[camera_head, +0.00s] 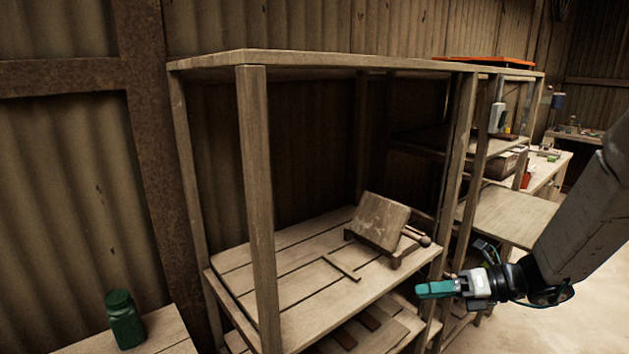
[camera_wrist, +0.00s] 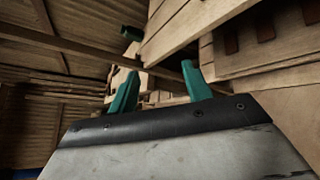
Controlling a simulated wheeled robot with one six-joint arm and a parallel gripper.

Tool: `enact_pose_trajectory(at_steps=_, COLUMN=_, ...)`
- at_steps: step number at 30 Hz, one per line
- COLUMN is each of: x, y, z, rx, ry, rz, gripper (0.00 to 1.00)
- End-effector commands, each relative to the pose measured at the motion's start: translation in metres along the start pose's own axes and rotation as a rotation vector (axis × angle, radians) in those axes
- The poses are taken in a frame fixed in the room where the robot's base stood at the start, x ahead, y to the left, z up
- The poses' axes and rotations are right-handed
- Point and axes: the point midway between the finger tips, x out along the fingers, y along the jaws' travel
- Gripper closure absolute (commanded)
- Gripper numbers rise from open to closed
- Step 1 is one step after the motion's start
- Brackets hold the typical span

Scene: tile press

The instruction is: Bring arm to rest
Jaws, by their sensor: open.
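My gripper (camera_head: 437,289) has green fingers and is at the lower right in the head view, in front of the right side of the wooden shelf rack (camera_head: 257,200). My arm reaches in from the right edge. In the wrist view, the two green fingers of my gripper (camera_wrist: 158,90) stand apart with nothing between them. On the rack's shelf is a wooden tile press (camera_head: 382,222) with a tilted square plate and a dark-ended handle.
A green jar (camera_head: 124,320) stands on a wooden surface at the lower left. An orange tray (camera_head: 484,61) lies on top of the rack. A workbench (camera_head: 546,170) with small items stands at the right. Floor (camera_head: 590,310) shows clear at the lower right.

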Motion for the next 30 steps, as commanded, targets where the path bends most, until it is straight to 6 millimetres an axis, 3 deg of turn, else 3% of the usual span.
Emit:
enact_pose_trajectory(at_steps=1, x=0.001, y=0.025, z=-0.011, rx=-0.204, ry=0.103, rz=0.017, gripper=0.51)
enact_pose_trajectory(at_steps=3, x=-0.003, y=0.055, z=-0.032, rx=-0.507, ry=0.257, rz=0.063, gripper=0.51)
enact_pose_trajectory(at_steps=6, x=-0.015, y=0.088, z=-0.06, rx=-0.898, ry=0.457, rz=0.157, gripper=0.51)
enact_pose_trajectory(at_steps=15, x=-0.075, y=0.15, z=-0.115, rx=-1.791, ry=0.995, rz=0.54, gripper=0.51)
enact_pose_trajectory(at_steps=22, x=-0.12, y=0.182, z=-0.126, rx=-2.147, ry=1.363, rz=0.742, gripper=0.51)
enact_pose_trajectory(at_steps=30, x=-0.129, y=0.213, z=-0.122, rx=-2.297, ry=1.501, rz=0.679, gripper=0.51)
